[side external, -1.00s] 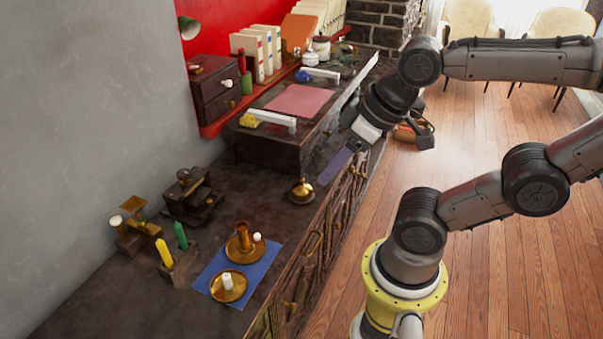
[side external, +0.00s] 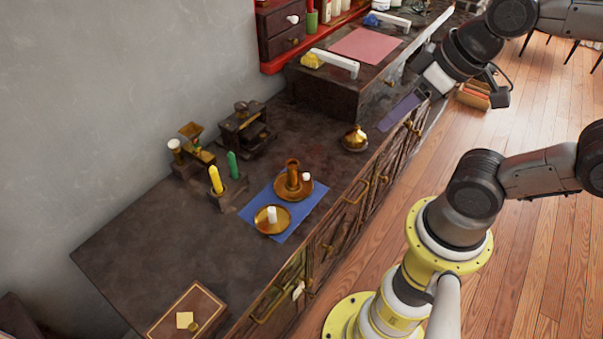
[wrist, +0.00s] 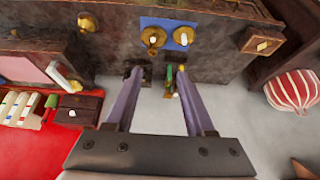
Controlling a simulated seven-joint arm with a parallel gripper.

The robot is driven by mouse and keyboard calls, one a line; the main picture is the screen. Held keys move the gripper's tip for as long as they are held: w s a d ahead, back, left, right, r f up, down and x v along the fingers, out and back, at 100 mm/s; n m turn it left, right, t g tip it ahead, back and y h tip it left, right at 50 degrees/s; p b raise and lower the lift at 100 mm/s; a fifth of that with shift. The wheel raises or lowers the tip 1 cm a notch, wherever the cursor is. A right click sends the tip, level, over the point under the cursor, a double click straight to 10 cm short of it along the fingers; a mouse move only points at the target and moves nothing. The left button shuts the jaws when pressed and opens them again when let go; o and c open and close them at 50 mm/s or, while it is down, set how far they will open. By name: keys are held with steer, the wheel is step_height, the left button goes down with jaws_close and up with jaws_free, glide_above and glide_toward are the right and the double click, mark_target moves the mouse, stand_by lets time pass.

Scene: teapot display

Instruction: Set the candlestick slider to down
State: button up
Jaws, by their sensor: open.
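A brass candlestick (side external: 293,174) with an upright tube and a round dish stands on a blue mat (side external: 318,193) on the dark cabinet top. I cannot make out its slider or the slider's height. A second brass dish (side external: 262,226) holds a short white candle (side external: 272,214) on the same mat. In the wrist view the candlestick (wrist: 152,36) and white candle (wrist: 184,38) show at the top. My gripper (side external: 384,127) is open and empty, apart from the candlestick, near the cabinet's front edge. Its two long purple fingers (wrist: 159,72) are spread in the wrist view.
A brass domed piece (side external: 355,139) is near my fingers. Yellow (side external: 215,180) and green (side external: 232,164) candles stand behind the mat. A raised dark box (side external: 305,82) lies farther along, and a wooden box (side external: 187,312) near. The cabinet top left of the mat is mostly clear.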

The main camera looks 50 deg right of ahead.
stand_by(0.5)
steer(key=m+g, duration=0.3)
steer(key=g, duration=0.3)
glide_above(306, 174)
step_height(306, 174, down, 16)
step_height(306, 174, down, 13)
steer(key=shift+f, duration=0.1)
jaws_close()
